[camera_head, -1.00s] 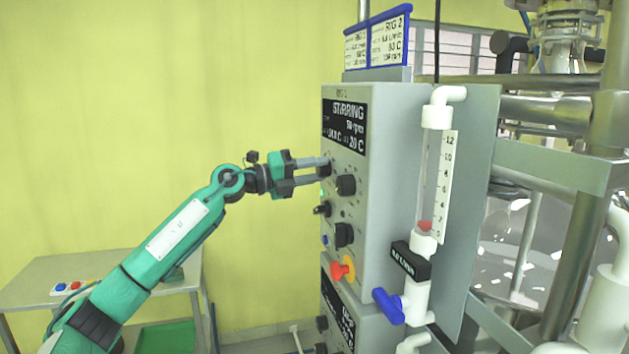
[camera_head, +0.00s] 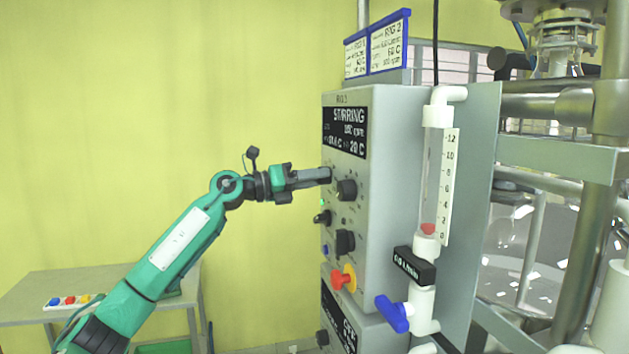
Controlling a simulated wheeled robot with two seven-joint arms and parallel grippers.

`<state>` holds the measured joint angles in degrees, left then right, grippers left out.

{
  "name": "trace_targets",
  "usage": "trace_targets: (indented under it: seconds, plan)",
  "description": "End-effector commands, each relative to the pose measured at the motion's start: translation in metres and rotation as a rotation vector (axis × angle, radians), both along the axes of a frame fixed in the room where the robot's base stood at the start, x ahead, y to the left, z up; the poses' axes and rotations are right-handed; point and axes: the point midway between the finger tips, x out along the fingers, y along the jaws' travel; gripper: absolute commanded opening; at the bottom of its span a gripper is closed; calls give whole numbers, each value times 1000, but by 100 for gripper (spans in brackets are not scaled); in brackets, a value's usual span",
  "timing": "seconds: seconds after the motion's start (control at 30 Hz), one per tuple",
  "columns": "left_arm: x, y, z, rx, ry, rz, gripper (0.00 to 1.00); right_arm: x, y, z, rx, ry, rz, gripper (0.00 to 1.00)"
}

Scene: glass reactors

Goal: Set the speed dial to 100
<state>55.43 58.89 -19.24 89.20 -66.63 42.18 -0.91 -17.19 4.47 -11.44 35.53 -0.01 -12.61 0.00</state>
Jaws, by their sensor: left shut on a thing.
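The grey control box (camera_head: 385,150) has a black display (camera_head: 346,132) headed STIRRING. Its rpm line seems to show three digits, too small to read surely. My left gripper (camera_head: 325,176) reaches in from the left to the upper left of the panel and is shut on the speed dial there. The fingers are seen edge-on and hide the dial, so its pointer does not show. My right gripper is not in view.
Other black knobs (camera_head: 346,190) (camera_head: 345,242) sit close by on the panel, with a red-and-yellow emergency button (camera_head: 343,279) below. A flow tube (camera_head: 431,190) with a blue valve (camera_head: 392,313) stands right of the panel. A side table (camera_head: 60,283) is at lower left.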

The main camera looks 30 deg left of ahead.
Motion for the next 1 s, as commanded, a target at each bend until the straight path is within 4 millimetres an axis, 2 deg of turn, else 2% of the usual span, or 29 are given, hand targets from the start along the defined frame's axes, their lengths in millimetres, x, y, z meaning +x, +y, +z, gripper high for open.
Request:
trace_targets:
  seconds: [0.23, 0.27, 0.33, 0.37, 0.73, 0.87, 1.0]
  plan:
    - [0, -2, -3, 3, 7, -4, 14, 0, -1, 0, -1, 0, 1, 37]
    - [0, -2, -3, 3, 7, -4, 43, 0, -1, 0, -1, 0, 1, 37]
    - [0, -1, -3, 3, 6, -3, 57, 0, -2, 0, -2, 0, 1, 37]
    - [0, -1, -3, 2, 5, -3, 59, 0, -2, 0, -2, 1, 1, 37]
    - [-5, 4, -3, 1, 3, 0, 59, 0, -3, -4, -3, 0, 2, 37]
    - [-19, 17, -8, 2, 2, 3, 59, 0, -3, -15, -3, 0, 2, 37]
    - [-42, 37, -13, 3, 4, 2, 59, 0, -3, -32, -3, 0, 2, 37]
